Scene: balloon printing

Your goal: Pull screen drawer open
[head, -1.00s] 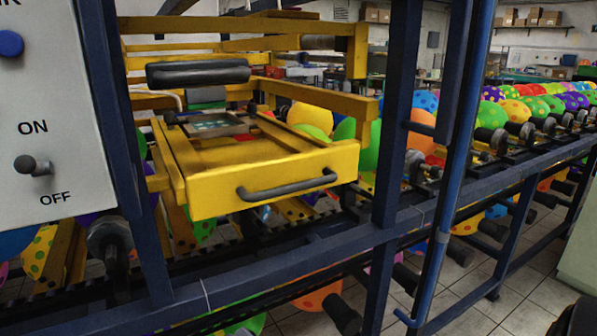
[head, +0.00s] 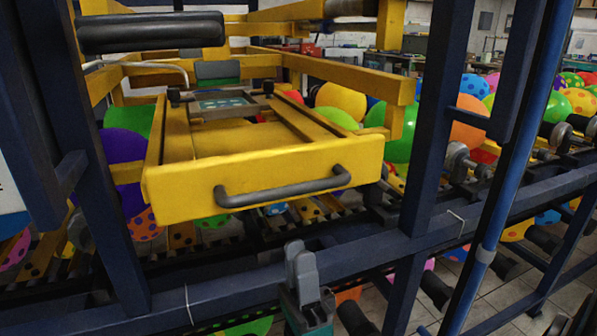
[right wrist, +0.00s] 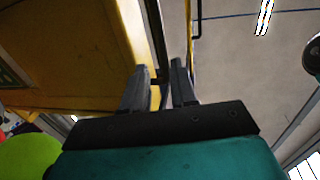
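The yellow screen drawer (head: 270,180) sticks out of the machine frame, with a dark curved handle (head: 285,188) across its front. The framed screen (head: 222,103) lies at its back. My right gripper (head: 302,262) is below and in front of the handle, pointing up and apart from it in the head view. In the right wrist view my right gripper (right wrist: 158,80) shows a gap between its grey fingers. A dark bar lies in line with that gap; I cannot tell how far off it is. The yellow drawer (right wrist: 85,50) is to their left. My left gripper is not in view.
A dark blue rail (head: 360,255) runs across below the drawer, close to my right gripper. A blue upright (head: 425,150) stands to the drawer's right. A black roller (head: 150,33) is above left. Colourful balloons (head: 340,100) lie behind and below.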

